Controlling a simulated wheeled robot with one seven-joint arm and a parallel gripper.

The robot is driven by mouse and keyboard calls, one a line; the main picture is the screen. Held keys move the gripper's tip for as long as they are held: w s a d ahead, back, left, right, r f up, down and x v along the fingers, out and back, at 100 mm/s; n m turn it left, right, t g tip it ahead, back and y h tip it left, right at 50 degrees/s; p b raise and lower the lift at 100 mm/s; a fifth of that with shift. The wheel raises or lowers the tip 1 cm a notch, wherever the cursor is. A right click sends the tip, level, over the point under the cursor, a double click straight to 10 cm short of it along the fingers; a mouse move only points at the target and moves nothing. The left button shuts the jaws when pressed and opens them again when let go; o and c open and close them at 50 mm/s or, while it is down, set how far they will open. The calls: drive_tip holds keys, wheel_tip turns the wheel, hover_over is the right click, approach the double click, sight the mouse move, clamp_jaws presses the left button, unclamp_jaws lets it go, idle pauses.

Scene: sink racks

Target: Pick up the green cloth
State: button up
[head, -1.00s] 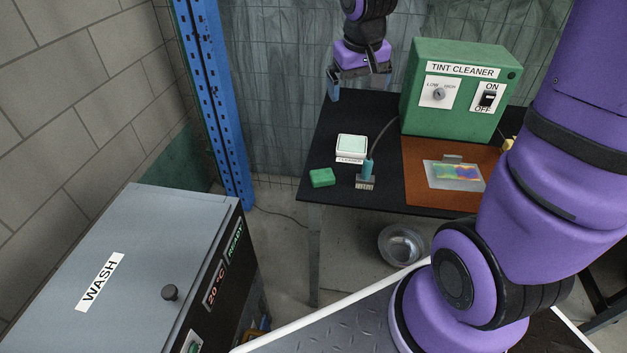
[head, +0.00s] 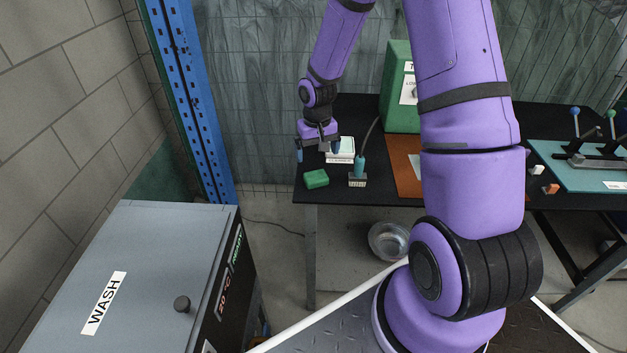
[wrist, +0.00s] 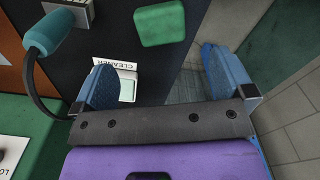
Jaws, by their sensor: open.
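The green cloth (head: 316,179) looks like a small, thick green block lying on the black table top near its front left corner. It also shows in the wrist view (wrist: 158,24) at the top middle. My gripper (head: 318,152) is open and empty, its blue fingertips spread wide. In the head view it is a little behind the green cloth, beside the white tray. In the wrist view the cloth lies beyond the fingertips, not between them. I cannot tell the exact height of the fingers above the table.
A white tray (head: 341,158) with a pale pad and a "CLEANER" label is partly hidden by my gripper. A teal-handled brush (head: 358,176) with a cable stands right of the cloth. The green machine (head: 398,113) is further right. Left of the table stands a blue post (head: 187,95).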

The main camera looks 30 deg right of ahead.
sight(316, 175)
wheel_tip(316, 175, down, 5)
drive_tip(key=shift+f, duration=0.2)
drive_tip(key=shift+w+f, duration=0.2)
drive_tip(key=shift+f, duration=1.05)
drive_tip(key=shift+w+f, duration=0.15)
drive_tip(key=shift+f, duration=1.05)
drive_tip(key=c, duration=1)
drive_tip(key=shift+r, duration=0.45)
drive_tip(key=r, duration=0.2)
drive_tip(key=shift+s+d+r, duration=0.1)
drive_tip(key=shift+s+r, duration=0.25)
drive_tip(key=shift+r, duration=0.05)
drive_tip(key=s+r, duration=0.1)
drive_tip(key=s, duration=1.4)
drive_tip(key=shift+s+d+r, duration=0.15)
drive_tip(key=shift+d, duration=0.1)
